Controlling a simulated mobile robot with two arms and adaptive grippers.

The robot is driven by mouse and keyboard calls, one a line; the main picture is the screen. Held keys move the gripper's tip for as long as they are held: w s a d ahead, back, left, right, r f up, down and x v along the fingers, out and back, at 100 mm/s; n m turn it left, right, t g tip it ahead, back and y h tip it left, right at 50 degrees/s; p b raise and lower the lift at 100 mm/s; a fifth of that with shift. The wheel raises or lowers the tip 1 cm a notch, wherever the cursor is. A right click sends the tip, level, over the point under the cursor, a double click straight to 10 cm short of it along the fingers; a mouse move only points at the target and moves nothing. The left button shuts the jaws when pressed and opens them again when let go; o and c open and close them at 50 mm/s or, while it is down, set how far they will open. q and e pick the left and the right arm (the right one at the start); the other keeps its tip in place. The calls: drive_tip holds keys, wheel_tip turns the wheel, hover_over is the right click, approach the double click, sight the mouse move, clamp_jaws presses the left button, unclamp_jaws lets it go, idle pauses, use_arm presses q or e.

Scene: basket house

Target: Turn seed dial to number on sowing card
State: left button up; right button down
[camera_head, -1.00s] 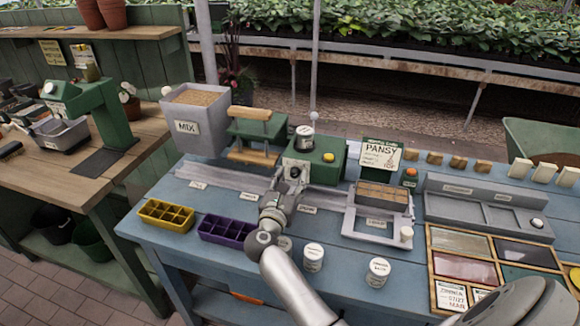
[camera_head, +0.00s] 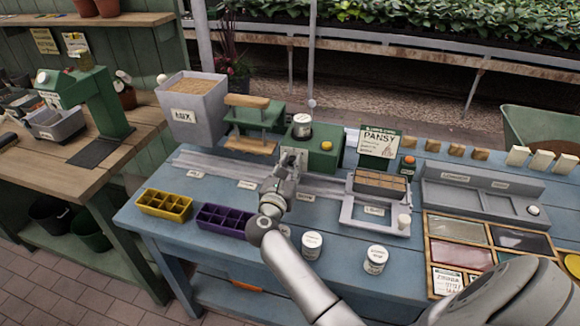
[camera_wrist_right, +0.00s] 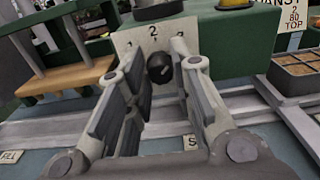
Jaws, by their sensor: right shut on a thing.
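The seed dial (camera_wrist_right: 158,66) is a round black knob on a pale plate (camera_wrist_right: 124,42) marked 1, 2 and a partly hidden 3. The plate is on the front of the green seeder (camera_head: 322,158). My right gripper (camera_head: 288,167) reaches the dial from the front, and its fingers are shut on the knob, one on each side. In the wrist view a small light mark shows on the knob, but I cannot tell which number it points to. The sowing card (camera_head: 379,142) reads PANSY; in the wrist view its part (camera_wrist_right: 293,22) shows 2, 80 and TOP. My left gripper is out of view.
The MIX hopper (camera_head: 193,108) and a green stand with wooden bars (camera_head: 247,103) are left of the seeder. A yellow tray (camera_head: 164,204), a purple tray (camera_head: 222,221) and two white pots (camera_head: 375,260) stand along the front. A grey frame (camera_head: 375,216) is at right.

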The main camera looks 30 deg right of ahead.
drive_tip(key=shift+r+n, duration=0.1)
drive_tip(key=shift+n, duration=0.2)
drive_tip(key=n+p, duration=0.2)
drive_tip(key=n, duration=0.1)
drive_tip(key=shift+n, duration=0.3)
drive_tip(key=shift+w+n+p, duration=0.1)
drive_tip(key=shift+n+p, duration=1.15)
drive_tip(key=shift+n, duration=0.95)
drive_tip(key=c, duration=1.3)
unclamp_jaws()
drive_tip(key=shift+o, duration=0.2)
